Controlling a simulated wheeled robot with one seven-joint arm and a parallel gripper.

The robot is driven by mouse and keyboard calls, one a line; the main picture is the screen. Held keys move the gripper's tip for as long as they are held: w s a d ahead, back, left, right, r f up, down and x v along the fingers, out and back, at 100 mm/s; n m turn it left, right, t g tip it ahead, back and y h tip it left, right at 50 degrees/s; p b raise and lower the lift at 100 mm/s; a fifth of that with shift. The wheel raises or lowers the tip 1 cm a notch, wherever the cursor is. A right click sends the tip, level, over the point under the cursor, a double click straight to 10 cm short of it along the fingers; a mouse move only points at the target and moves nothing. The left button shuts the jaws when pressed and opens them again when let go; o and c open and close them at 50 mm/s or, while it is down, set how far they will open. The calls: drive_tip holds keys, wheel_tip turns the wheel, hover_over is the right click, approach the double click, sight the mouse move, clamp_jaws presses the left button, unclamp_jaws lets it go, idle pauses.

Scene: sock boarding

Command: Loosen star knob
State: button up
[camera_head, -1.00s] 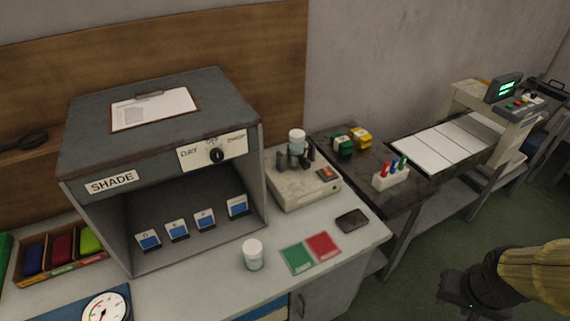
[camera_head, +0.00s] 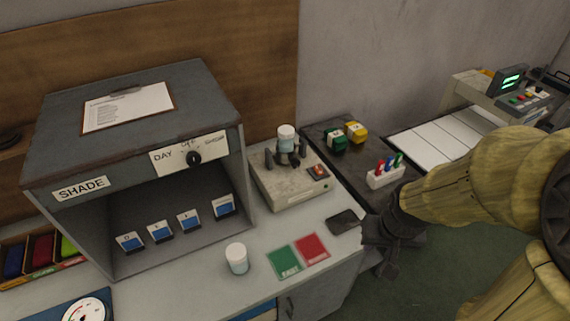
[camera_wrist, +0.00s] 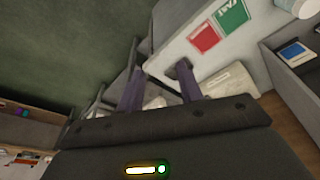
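My gripper (camera_head: 385,255) hangs at the right front edge of the grey counter, just beside the dark phone-like slab. In the wrist view its two dark fingers (camera_wrist: 158,82) stand apart with nothing between them. No part is clearly a star knob. A pale box device (camera_head: 290,188) on the counter has a white-lidded jar (camera_head: 286,138) standing among dark upright posts; small details there are too blurred to tell.
The dark slab (camera_head: 343,221), the green card (camera_head: 283,262), the red card (camera_head: 312,247) and a white jar (camera_head: 237,258) lie along the counter front. The shade box (camera_head: 130,100) stands left. A rack of colored tubes (camera_head: 386,177) stands on the dark side table.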

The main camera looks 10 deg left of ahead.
drive_tip(key=shift+w, duration=0.1)
drive_tip(key=shift+o, duration=0.4)
drive_tip(key=shift+o, duration=1.2)
drive_tip(key=w+f+n+t+y+b, duration=0.1)
drive_tip(key=w+f+n+t+b, duration=0.15)
drive_tip(key=w+f, duration=0.35)
drive_tip(key=w+f+n+t+b, duration=0.1)
drive_tip(key=w+f+t+b, duration=0.25)
drive_tip(key=w, duration=0.45)
drive_tip(key=w+a+f+n+t+y+b, duration=0.4)
drive_tip(key=w+a+f+t+y+b, duration=0.1)
drive_tip(key=w+a+y+b, duration=0.3)
drive_tip(key=w+a+y, duration=0.1)
drive_tip(key=y, duration=0.1)
drive_tip(key=shift+w+f+y, duration=0.2)
drive_tip(key=shift+f+y, duration=0.15)
drive_tip(key=shift+y, duration=0.05)
